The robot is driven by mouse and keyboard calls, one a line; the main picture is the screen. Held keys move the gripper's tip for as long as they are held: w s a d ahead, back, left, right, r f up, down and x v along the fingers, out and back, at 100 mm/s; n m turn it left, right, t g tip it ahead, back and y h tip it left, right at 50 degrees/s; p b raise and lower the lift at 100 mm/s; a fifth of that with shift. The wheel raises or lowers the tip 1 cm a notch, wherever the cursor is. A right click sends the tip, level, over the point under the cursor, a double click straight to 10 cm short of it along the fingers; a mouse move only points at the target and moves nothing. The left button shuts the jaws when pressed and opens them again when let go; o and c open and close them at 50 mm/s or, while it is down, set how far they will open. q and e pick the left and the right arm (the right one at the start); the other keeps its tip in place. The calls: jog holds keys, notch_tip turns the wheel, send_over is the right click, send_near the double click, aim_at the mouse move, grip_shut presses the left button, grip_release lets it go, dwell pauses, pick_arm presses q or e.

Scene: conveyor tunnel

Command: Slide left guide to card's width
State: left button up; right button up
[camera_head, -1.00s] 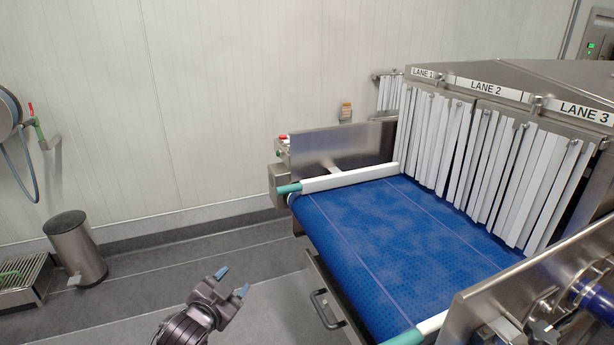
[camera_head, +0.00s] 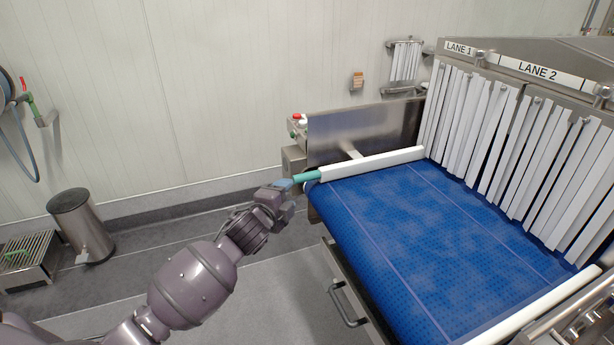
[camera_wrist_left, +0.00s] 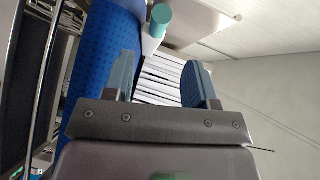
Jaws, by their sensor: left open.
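The left guide is a white rail (camera_head: 372,163) with a teal end grip (camera_head: 306,177), lying along the far left side of the blue belt (camera_head: 420,235). My left gripper (camera_head: 285,185) is at the near end of the teal grip in the head view. In the left wrist view the open fingers (camera_wrist_left: 163,82) have nothing between them that I can see touching. The teal grip (camera_wrist_left: 162,14) shows beyond the fingertips, apart from them. A second white rail (camera_head: 535,308) lies along the right side of the belt. No card is visible. My right gripper is out of view.
A steel tunnel with white strip curtains (camera_head: 490,130) and lane labels stands behind the belt. A steel side plate (camera_head: 365,132) rises behind the left rail. A drawer handle (camera_head: 345,305) sticks out below the belt's front. A bin (camera_head: 80,225) stands left on open floor.

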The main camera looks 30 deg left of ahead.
aim_at(300, 181)
pick_arm(q)
jog(key=w, duration=0.3)
jog(key=w+f, duration=0.1)
jog(key=w, duration=0.6)
jog(key=shift+w+a+f, duration=0.3)
jog(key=shift+c, duration=0.3)
grip_shut()
